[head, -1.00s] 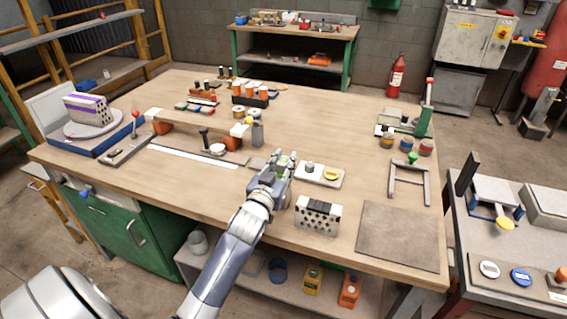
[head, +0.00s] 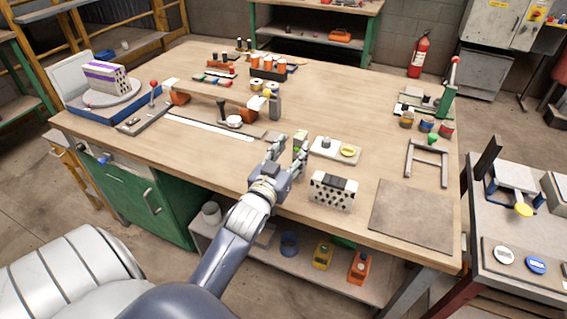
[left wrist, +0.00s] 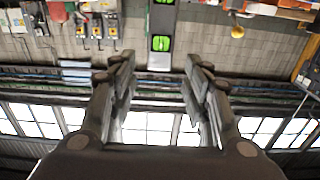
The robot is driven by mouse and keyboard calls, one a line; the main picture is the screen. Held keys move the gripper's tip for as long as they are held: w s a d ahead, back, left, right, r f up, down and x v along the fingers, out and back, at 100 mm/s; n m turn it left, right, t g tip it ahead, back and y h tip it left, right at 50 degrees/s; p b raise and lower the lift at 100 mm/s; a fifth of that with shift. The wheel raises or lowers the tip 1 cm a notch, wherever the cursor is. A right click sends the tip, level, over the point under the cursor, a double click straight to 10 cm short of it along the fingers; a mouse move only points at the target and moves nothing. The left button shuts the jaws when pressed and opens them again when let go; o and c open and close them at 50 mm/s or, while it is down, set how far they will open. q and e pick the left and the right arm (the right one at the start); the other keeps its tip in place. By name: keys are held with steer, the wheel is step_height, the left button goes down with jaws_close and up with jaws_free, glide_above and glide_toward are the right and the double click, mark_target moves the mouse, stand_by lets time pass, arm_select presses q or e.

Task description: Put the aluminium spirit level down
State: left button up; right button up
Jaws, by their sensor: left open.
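The aluminium spirit level (head: 299,141) shows as a small grey and green piece at my left gripper's fingers, near the middle of the workbench. In the left wrist view it is a grey bar with green vials (left wrist: 161,42), running down from the top edge between the two fingers. My left gripper (head: 288,152) is open, with its fingers spread to either side of the level and a gap showing on both sides in the left wrist view. The fingers partly hide its lower part in the head view. My right gripper is not in view.
A perforated block (head: 333,191) stands just right of my gripper, and a pale tray (head: 335,150) lies behind it. A brown board (head: 412,215) lies at the front right. A long straight rule (head: 210,128) lies to the left. Bare bench top (head: 375,125) shows beyond the tray.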

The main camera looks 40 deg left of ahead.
arm_select(q)
steer(key=shift+v, duration=2.7)
